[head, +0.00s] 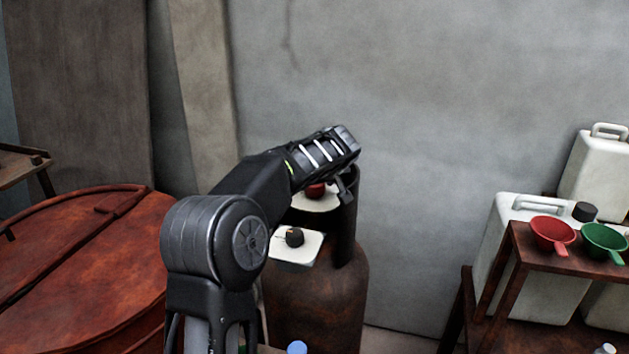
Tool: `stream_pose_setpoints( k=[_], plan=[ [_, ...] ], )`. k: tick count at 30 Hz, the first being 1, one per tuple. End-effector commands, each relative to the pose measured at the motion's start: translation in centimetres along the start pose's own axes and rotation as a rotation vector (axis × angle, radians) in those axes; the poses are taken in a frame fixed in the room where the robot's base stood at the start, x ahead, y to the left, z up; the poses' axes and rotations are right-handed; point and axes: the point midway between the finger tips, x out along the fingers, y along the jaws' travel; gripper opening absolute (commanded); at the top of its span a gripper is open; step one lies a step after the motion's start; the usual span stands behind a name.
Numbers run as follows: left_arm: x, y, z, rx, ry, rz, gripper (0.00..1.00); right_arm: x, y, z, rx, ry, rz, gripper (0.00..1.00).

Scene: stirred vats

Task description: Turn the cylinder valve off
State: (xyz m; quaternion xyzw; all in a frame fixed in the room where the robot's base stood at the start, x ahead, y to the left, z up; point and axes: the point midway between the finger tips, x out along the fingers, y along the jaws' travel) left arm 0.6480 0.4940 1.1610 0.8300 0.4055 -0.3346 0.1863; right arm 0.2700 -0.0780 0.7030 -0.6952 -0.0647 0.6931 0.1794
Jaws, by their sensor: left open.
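A rusty brown gas cylinder (318,300) stands in the middle against the wall, with a dark upright collar (347,225) at its top. A red valve knob (316,190) shows inside the collar, above a pale round surface, partly hidden by my left gripper. My left gripper (345,190) is open above the collar, pointing right and down. Whether it touches the knob cannot be told. My right gripper is not in view.
A large rusty red round vat lid (75,255) fills the left. Bare wall lies behind the cylinder.

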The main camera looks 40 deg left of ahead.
Motion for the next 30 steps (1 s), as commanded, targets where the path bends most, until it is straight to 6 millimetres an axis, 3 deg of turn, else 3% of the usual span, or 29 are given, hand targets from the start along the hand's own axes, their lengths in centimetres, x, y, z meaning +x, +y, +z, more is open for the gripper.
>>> stream_pose_setpoints(
  k=[4, 26, 30],
  plan=[
    [0.0, -0.01, 0.02, 0.0, 0.0, 0.0, 0.68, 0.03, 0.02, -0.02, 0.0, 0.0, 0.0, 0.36],
    [-0.04, 0.02, 0.03, 0.0, 0.0, 0.001, 0.08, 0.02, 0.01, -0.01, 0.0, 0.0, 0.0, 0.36],
    [-0.04, 0.03, 0.03, 0.001, 0.0, 0.002, 0.07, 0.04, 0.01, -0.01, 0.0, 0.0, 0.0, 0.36]
  ],
)
